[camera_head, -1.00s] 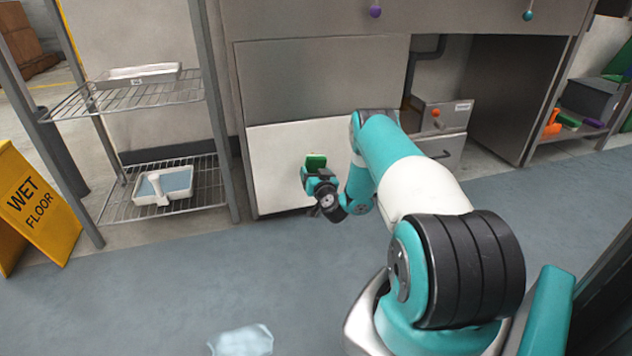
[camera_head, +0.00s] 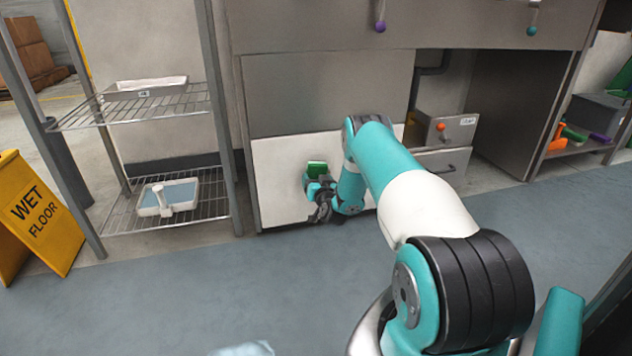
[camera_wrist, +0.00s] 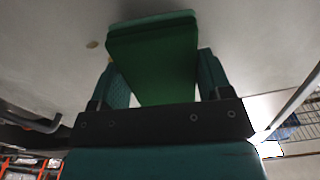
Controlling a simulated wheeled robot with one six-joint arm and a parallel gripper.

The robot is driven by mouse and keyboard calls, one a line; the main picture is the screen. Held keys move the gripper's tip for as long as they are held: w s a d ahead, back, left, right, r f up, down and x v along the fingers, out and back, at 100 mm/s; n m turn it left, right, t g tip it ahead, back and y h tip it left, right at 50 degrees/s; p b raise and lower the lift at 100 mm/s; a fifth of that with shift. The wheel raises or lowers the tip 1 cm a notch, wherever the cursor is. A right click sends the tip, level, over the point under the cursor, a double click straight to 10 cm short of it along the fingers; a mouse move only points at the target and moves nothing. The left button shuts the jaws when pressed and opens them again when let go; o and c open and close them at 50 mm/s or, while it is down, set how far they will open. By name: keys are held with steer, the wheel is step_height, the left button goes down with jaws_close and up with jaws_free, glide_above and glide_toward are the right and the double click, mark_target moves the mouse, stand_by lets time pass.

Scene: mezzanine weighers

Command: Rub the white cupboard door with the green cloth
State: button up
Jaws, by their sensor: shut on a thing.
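The white cupboard door (camera_head: 279,168) is the pale lower panel under the grey counter front; my arm hides its right part. The green cloth (camera_head: 316,169) is a small folded pad in front of the door. My gripper (camera_head: 318,180) is shut on it. In the wrist view the green cloth (camera_wrist: 153,60) sits between the two fingers of my gripper (camera_wrist: 165,85), with the pale door surface (camera_wrist: 245,40) behind it. A small brownish spot (camera_wrist: 92,44) shows on that surface. I cannot tell whether the cloth touches the door.
A wire shelf rack (camera_head: 125,108) with trays stands left of the door, and a yellow wet floor sign (camera_head: 40,212) further left. A grey box with an orange knob (camera_head: 441,127) sits to the right. A pale crumpled item (camera_head: 243,349) lies on the otherwise clear floor in front.

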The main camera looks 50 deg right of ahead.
mark_target(333, 170)
steer(key=shift+b+x, duration=0.5)
steer(key=shift+x, duration=0.4)
steer(key=shift+s+d+f+b, duration=0.1)
steer(key=shift+s+d+b, duration=0.4)
steer(key=shift+d, duration=0.35)
steer(key=shift+s+d+b, duration=0.35)
steer(key=shift+s+d, duration=0.25)
steer(key=shift+d, duration=0.3)
steer(key=shift+s+d+f+b, duration=0.1)
steer(key=shift+s+d+b, duration=0.4)
steer(key=shift+d, duration=0.35)
steer(key=shift+s+d+r, duration=0.2)
steer(key=shift+s+d, duration=0.1)
steer(key=shift+d, duration=0.2)
steer(key=shift+w+a+r+p, duration=0.1)
steer(key=shift+w+a+p, duration=0.2)
steer(key=shift+w+a, duration=0.25)
steer(key=shift+w+a+p, duration=0.25)
steer(key=shift+w+a, duration=0.1)
steer(key=shift+a, duration=0.35)
steer(key=shift+w+a+r+p, duration=0.1)
steer(key=shift+w+a+p, duration=0.2)
steer(key=shift+w+a, duration=0.25)
steer(key=shift+w+a+f+p, duration=0.1)
steer(key=shift+w+a+p, duration=0.2)
steer(key=shift+a, duration=0.4)
steer(key=shift+w+a+p, duration=0.3)
steer(key=shift+a, duration=0.35)
steer(key=shift+s, duration=0.1)
